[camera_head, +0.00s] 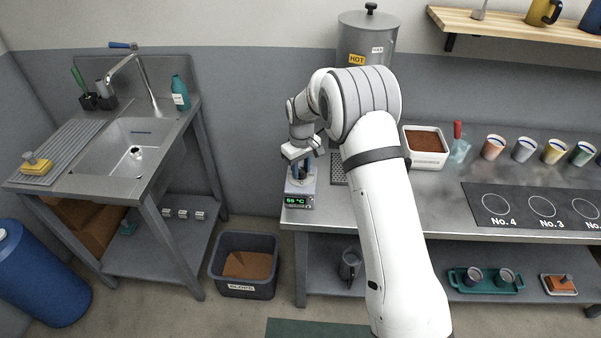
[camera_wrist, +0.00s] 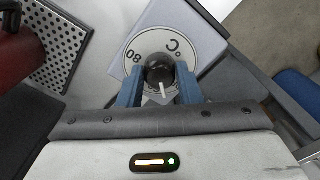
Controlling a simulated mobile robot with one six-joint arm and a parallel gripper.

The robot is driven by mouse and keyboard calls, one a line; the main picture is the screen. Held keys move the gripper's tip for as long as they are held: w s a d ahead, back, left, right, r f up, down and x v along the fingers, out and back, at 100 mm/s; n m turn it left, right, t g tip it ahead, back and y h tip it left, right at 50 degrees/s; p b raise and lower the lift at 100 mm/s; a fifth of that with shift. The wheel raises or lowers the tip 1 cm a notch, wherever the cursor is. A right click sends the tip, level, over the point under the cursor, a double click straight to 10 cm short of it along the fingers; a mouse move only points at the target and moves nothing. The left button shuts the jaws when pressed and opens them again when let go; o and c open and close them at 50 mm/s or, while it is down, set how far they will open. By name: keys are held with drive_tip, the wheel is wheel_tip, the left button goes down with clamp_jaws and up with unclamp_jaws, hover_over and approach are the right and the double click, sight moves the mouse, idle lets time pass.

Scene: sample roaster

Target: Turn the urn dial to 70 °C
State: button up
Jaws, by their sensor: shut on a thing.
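The urn dial is a dark round knob (camera_wrist: 159,70) with a white pointer line, on a pale round scale plate (camera_wrist: 140,48) marked °C and 80. Other scale marks are hidden. My gripper (camera_wrist: 160,86) has its two blue fingers on either side of the knob and is shut on it. In the head view my gripper (camera_head: 300,165) is over the small control box (camera_head: 299,188), whose green display (camera_head: 299,201) seems to read 55 °C, though the digits are small. The grey urn (camera_head: 381,45) with a HOT label stands behind my arm.
A perforated drip grille (camera_wrist: 65,45) lies beside the box. A white bin of brown grounds (camera_head: 426,160), several cups (camera_head: 524,149) and a numbered dark mat (camera_head: 535,206) are on the counter to the right. The sink (camera_head: 128,146) stands apart at left.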

drive_tip(key=m+b, duration=0.1)
drive_tip(key=m, duration=0.2)
drive_tip(key=shift+f+m+b, duration=0.1)
drive_tip(key=shift+m+b, duration=0.3)
drive_tip(key=m+b, duration=0.1)
drive_tip(key=m, duration=0.2)
drive_tip(key=shift+m, duration=0.3)
drive_tip(key=m+b, duration=0.1)
drive_tip(key=m, duration=0.2)
drive_tip(key=shift+m, duration=0.3)
drive_tip(key=shift+m+b, duration=0.55)
drive_tip(key=shift+m, duration=1.35)
drive_tip(key=shift+r, duration=0.2)
drive_tip(key=o, duration=1)
drive_tip(key=shift+c, duration=0.2)
